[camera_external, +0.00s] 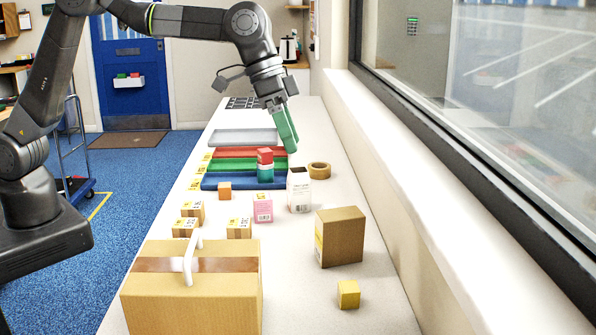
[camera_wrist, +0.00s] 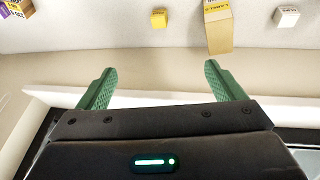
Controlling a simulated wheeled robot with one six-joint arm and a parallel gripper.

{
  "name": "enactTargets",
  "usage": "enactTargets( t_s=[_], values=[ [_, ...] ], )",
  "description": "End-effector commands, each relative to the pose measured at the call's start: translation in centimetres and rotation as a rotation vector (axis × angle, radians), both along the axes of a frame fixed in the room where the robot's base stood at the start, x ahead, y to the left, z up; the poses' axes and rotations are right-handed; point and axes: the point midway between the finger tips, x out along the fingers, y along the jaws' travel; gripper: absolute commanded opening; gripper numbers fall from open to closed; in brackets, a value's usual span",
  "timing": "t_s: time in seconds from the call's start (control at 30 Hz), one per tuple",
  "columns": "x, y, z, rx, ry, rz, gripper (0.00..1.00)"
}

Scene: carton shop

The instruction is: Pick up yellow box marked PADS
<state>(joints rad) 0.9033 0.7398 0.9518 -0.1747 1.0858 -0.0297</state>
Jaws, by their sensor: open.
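A small yellow box (camera_external: 348,294) stands alone on the white table at the near right, in front of a taller brown carton. I cannot read any PADS marking on it. In the wrist view a small yellow box (camera_wrist: 158,18) shows near the top, left of the brown carton (camera_wrist: 219,32). My gripper (camera_external: 289,132) has green fingers and hangs above the far part of the table, well away from the yellow box. In the wrist view my gripper (camera_wrist: 162,82) has its fingers wide apart, with nothing between them.
A large taped carton with a white handle (camera_external: 190,285) fills the near left. The brown carton (camera_external: 341,237), a white box (camera_external: 299,190), a pink box (camera_external: 263,208) and a tape roll (camera_external: 320,171) stand on the table. A window sill (camera_external: 390,150) bounds the right side.

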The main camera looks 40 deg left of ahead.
Motion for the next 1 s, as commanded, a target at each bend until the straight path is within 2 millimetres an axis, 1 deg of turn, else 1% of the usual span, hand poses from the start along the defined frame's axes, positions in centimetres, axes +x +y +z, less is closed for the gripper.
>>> enactTargets(
  t_s=[0.03, 0.1, 0.37, 0.43, 0.47, 0.53, 0.7, 0.8, 0.9, 1.0],
  values=[
    [0.0, 0.0, 0.0, 0.0, 0.0, 0.0, 0.78],
    [0.0, 0.0, 0.0, 0.0, 0.0, 0.0, 0.65],
    [0.0, 0.0, -0.1, 0.001, -0.001, 0.0, 0.64],
    [0.0, -0.5, -1.0, 0.007, -0.003, 0.003, 0.64],
    [-0.1, -0.8, -1.7, 0.013, -0.006, 0.006, 0.64],
    [-0.1, -2.1, -4.0, 0.031, -0.021, 0.019, 0.64],
    [-0.3, -6.1, -11.1, 0.078, -0.084, 0.065, 0.64],
    [-0.6, -7.9, -14.3, 0.094, -0.12, 0.091, 0.64],
    [-0.8, -9.1, -16.2, 0.101, -0.145, 0.107, 0.64],
    [-0.8, -9.6, -17.2, 0.104, -0.156, 0.115, 0.64]
  ],
)
